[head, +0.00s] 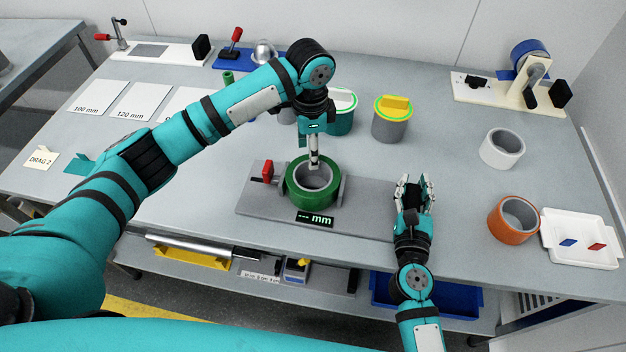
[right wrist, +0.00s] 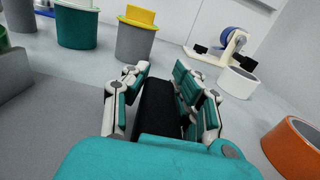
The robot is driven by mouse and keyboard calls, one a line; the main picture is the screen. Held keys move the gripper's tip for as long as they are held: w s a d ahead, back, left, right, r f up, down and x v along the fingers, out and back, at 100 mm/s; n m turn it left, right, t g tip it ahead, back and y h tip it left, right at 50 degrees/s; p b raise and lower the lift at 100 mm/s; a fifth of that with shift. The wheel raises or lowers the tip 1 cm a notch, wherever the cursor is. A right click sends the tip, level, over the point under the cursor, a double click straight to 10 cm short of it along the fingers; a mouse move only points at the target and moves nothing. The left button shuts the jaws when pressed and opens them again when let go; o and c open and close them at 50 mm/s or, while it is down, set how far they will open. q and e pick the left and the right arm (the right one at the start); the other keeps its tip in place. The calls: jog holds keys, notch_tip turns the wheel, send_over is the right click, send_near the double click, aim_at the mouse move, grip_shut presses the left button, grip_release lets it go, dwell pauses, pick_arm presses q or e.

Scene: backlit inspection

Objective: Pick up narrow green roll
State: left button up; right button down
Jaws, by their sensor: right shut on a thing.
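The narrow green roll (head: 297,196), a green ring with a grey core, sits on the grey gauge plate (head: 368,215) between upright grey jaws. My left gripper (head: 314,160) is above its far rim with its narrow fingers pointing down. Whether they touch or grip the rim is hidden. My right gripper (head: 415,182) is to the right of the roll, over the plate's right end, and does not touch the roll. In the right wrist view my right gripper (right wrist: 160,95) has a black block (right wrist: 157,108) between its fingers. The roll is not clearly visible there.
A white roll (head: 490,150), an orange roll (head: 507,229) and a white tray (head: 582,258) are at the right. The plate has a red lever (head: 267,172) and a display.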

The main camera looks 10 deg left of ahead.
aim_at(310, 173)
pick_arm(q)
jog(key=f, duration=0.5)
jog(key=shift+s+a+f, duration=0.1)
jog(key=shift+a+f, duration=0.05)
jog(key=shift+a, duration=0.05)
grip_shut()
